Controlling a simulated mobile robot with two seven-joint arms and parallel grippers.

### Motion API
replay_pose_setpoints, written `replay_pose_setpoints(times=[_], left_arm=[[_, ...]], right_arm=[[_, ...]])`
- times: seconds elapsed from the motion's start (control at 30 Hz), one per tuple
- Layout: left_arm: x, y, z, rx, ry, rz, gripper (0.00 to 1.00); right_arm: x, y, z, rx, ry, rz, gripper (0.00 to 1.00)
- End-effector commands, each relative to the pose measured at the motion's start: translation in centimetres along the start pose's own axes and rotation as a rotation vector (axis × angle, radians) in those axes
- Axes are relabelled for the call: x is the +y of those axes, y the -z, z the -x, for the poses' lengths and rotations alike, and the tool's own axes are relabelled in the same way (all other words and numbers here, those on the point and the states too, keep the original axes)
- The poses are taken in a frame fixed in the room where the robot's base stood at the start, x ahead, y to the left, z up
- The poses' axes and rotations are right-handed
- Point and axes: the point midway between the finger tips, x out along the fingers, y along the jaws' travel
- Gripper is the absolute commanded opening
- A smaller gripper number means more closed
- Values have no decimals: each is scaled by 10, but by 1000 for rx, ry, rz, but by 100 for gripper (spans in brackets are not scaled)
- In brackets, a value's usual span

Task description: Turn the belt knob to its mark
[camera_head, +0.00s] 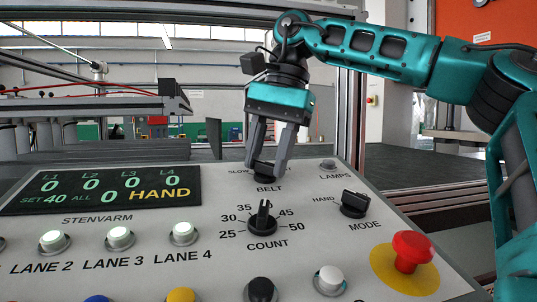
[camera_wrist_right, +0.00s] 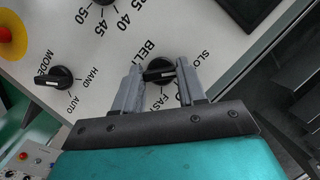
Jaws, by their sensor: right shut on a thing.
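The belt knob (camera_wrist_right: 158,70) is a round black knob with a raised bar, on the grey panel (camera_head: 318,262) above the word BELT. The wrist view shows the words SLOW and FAST by it, the latter partly hidden. My right gripper (camera_head: 265,172) reaches down from above and is shut on the belt knob, with one finger on each side of its bar. It also shows in the wrist view (camera_wrist_right: 160,75). In the head view the fingers hide much of the knob, and I cannot tell where its pointer stands. My left gripper is not in view.
The count knob (camera_head: 263,220) is just below the belt knob, and the mode knob (camera_head: 355,204) is to the right. A red mushroom button (camera_head: 411,250) stands up at the lower right. A display (camera_head: 100,189) reads HAND. Lit lane buttons (camera_head: 120,238) are at the left.

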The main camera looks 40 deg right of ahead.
Motion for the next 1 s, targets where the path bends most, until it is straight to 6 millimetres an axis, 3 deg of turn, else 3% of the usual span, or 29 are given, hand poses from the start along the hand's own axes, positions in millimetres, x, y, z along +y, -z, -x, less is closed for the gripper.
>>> replay_pose_setpoints(times=[0.47, 0.5, 0.77, 1.0], left_arm=[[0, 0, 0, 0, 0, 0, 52], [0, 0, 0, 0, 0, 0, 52], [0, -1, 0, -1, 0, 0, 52], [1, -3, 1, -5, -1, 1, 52]], right_arm=[[0, 0, 0, 0, -5, 16, 10], [0, 0, 0, 0, -5, 16, 42], [0, 0, 0, 1, -5, 14, 66], [0, 0, 1, 1, -5, 13, 66]])
